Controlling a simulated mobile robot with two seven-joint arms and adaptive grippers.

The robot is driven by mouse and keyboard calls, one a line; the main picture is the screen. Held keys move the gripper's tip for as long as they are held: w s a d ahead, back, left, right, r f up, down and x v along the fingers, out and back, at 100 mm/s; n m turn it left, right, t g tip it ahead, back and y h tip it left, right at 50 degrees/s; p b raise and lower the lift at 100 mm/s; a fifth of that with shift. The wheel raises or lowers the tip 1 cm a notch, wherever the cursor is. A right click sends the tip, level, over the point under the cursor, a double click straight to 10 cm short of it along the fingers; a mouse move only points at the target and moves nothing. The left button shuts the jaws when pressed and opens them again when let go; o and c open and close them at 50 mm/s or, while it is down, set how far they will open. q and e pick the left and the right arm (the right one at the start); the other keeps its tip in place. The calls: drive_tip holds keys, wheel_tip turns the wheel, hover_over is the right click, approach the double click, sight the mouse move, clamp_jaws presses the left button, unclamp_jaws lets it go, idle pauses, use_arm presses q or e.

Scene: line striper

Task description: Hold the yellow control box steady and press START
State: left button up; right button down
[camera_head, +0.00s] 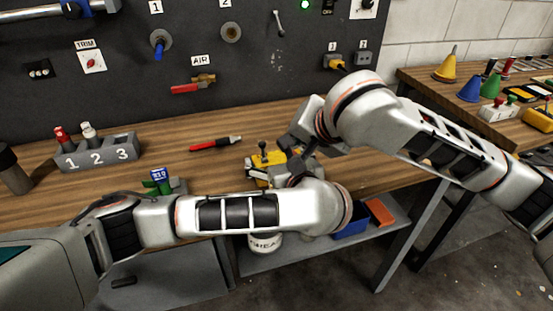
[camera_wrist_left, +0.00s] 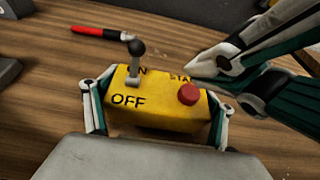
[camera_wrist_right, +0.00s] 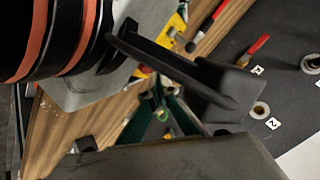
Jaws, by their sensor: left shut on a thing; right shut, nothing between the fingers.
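The yellow control box (camera_head: 260,160) sits on the wooden bench near its front edge. In the left wrist view the box (camera_wrist_left: 150,117) carries a black-knobbed lever (camera_wrist_left: 136,58) between the ON and OFF marks, and a red button (camera_wrist_left: 188,94). My left gripper (camera_wrist_left: 157,108) is shut on the box, one finger at each end. My right gripper (camera_wrist_left: 205,68) is shut and empty, its fingertips over the partly covered START label (camera_wrist_left: 180,77). Whether they touch anything there I cannot tell. Whatever lies under the fingertips is hidden. In the head view my arms cover part of the box.
A red and black pen-like tool (camera_head: 215,143) lies behind the box. A grey numbered block (camera_head: 98,150) stands at the left. The dark panel (camera_head: 120,100) rises behind the bench. A second bench (camera_head: 420,80) with cones and boxes is at the right.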

use_arm(q)
drive_tip(key=shift+s+a+f, duration=0.1)
drive_tip(key=shift+f, duration=0.4)
use_arm(e)
drive_tip(key=shift+f, duration=0.5)
use_arm(q)
drive_tip(key=shift+r, duration=0.1)
use_arm(e)
drive_tip(key=shift+d+f, duration=0.2)
drive_tip(key=shift+f, duration=0.4)
use_arm(q)
drive_tip(key=shift+d+r, duration=0.2)
drive_tip(key=shift+r, duration=0.1)
use_arm(e)
drive_tip(key=shift+f, duration=0.35)
use_arm(q)
drive_tip(key=shift+r, duration=0.35)
use_arm(e)
drive_tip(key=shift+r, duration=0.3)
use_arm(q)
drive_tip(key=shift+w, duration=0.3)
use_arm(e)
drive_tip(key=shift+w+r, duration=0.1)
drive_tip(key=shift+r, duration=0.8)
use_arm(q)
drive_tip(key=shift+s+a+f, duration=0.1)
drive_tip(key=shift+f, duration=0.15)
use_arm(e)
drive_tip(key=shift+a+r, duration=0.2)
drive_tip(key=shift+r, duration=2.35)
